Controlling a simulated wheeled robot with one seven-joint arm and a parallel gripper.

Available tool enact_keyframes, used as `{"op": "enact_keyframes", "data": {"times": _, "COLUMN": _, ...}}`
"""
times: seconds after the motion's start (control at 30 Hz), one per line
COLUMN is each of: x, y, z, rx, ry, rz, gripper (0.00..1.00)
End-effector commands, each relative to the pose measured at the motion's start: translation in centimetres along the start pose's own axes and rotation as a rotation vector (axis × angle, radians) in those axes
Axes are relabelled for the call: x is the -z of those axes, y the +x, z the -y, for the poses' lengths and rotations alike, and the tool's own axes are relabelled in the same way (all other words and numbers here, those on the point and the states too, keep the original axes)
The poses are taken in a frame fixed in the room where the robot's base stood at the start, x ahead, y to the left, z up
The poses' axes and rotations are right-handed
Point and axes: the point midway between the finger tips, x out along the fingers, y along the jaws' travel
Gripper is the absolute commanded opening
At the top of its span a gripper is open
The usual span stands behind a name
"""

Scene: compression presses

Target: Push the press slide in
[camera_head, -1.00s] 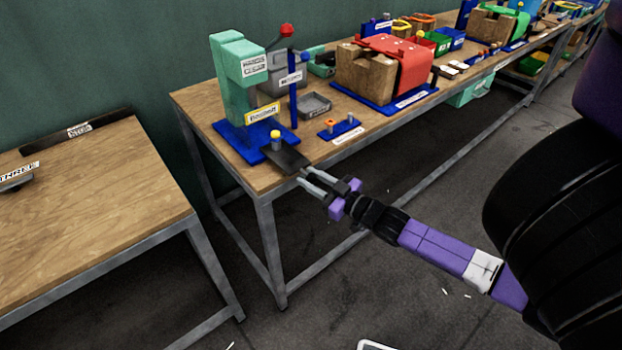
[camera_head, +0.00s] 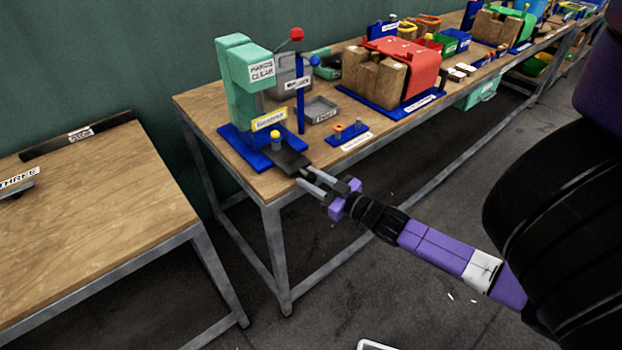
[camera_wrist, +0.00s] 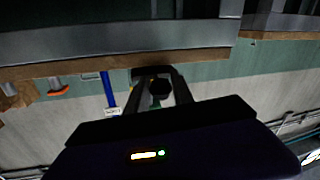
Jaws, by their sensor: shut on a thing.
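The green press (camera_head: 240,85) stands on a blue base (camera_head: 235,147) at the near left corner of the workbench. Its dark slide (camera_head: 292,162) sticks out of the front of the press, toward the bench edge. A small grey piece with a yellow top (camera_head: 275,139) stands upright at the slide's inner end. My gripper (camera_head: 304,177) is at the slide's outer end, just beyond the bench edge. In the wrist view, my fingers (camera_wrist: 160,80) are shut around a dark knob (camera_wrist: 160,89), which seems to be the slide's handle. The exact contact is partly hidden.
A blue post with a label (camera_head: 300,100) and a grey tray (camera_head: 318,109) stand right of the press. A small blue pin board (camera_head: 348,134) lies near the front edge. A brown and red machine (camera_head: 405,70) is farther along. Another table (camera_head: 90,215) is at left.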

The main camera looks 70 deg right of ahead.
Motion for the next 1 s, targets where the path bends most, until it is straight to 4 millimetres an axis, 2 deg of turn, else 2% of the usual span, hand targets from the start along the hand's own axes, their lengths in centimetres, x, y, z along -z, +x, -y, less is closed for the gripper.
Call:
{"op": "enact_keyframes", "data": {"times": 0.2, "x": 0.0, "y": 0.0, "z": 0.1, "rx": 0.001, "ry": 0.000, "rz": -0.001, "gripper": 0.00}}
{"op": "enact_keyframes", "data": {"times": 0.23, "x": 0.0, "y": 0.0, "z": 0.1, "rx": 0.001, "ry": 0.001, "rz": -0.001, "gripper": 0.35}}
{"op": "enact_keyframes", "data": {"times": 0.3, "x": 0.0, "y": 0.0, "z": 0.0, "rx": 0.001, "ry": 0.001, "rz": 0.000, "gripper": 0.48}}
{"op": "enact_keyframes", "data": {"times": 0.67, "x": -0.1, "y": -0.3, "z": 0.0, "rx": 0.000, "ry": 0.000, "rz": 0.001, "gripper": 0.50}}
{"op": "enact_keyframes", "data": {"times": 0.77, "x": -0.1, "y": -1.1, "z": -0.1, "rx": -0.002, "ry": -0.001, "rz": 0.001, "gripper": 0.50}}
{"op": "enact_keyframes", "data": {"times": 1.0, "x": -0.2, "y": -5.0, "z": -0.1, "rx": -0.002, "ry": -0.001, "rz": 0.002, "gripper": 0.50}}
